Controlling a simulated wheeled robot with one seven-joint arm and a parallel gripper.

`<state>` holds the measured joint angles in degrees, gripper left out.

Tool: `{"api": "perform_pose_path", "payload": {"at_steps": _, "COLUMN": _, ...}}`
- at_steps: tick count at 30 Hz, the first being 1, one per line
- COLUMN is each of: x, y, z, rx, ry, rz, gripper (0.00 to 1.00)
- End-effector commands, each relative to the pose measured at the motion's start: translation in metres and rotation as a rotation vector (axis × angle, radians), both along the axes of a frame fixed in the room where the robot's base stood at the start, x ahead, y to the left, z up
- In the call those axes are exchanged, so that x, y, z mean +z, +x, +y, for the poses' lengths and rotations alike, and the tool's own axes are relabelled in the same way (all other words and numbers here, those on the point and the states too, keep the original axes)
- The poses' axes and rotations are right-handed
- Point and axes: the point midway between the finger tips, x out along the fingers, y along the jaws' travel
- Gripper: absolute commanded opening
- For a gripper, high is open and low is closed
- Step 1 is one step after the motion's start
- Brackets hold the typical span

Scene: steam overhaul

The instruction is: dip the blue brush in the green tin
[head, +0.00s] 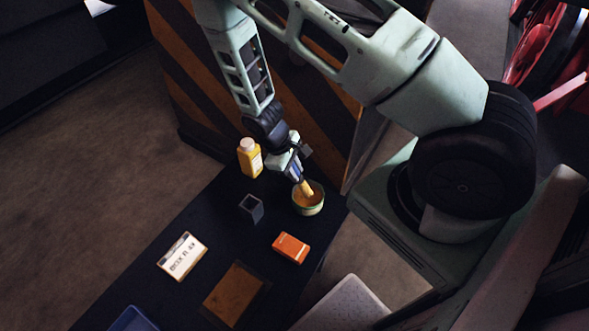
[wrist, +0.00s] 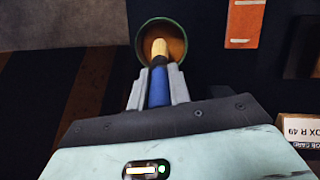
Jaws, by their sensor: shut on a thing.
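The blue brush (wrist: 158,85) is between the fingers of my gripper (wrist: 158,80), which is shut on its blue handle. Its pale yellow bristle end (wrist: 159,48) points away from me, over the opening of the green tin (wrist: 140,46). In the head view my gripper (head: 299,174) is just above and left of the green tin (head: 310,211), with the brush (head: 306,188) tilted down and its tip at or inside the rim. The tin holds an orange-brown content. I cannot tell whether the tip touches it.
On the dark table are a yellow bottle (head: 250,160) behind, a small grey open holder (head: 251,208), an orange box (head: 291,248), a white labelled card (head: 182,256), a brown plate (head: 236,293) and a blue tray (head: 131,320). A striped panel (head: 200,90) stands behind.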

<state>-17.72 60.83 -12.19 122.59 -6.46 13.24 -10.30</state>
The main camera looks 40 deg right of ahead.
Motion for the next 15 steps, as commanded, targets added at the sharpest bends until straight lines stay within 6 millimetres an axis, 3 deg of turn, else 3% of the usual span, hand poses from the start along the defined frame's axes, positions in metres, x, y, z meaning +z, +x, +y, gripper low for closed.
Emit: {"api": "perform_pose_path", "payload": {"at_steps": 15, "x": -0.0033, "y": 0.0, "z": 0.0, "rx": 0.0, "ry": 0.0, "rz": 0.0, "gripper": 0.0}}
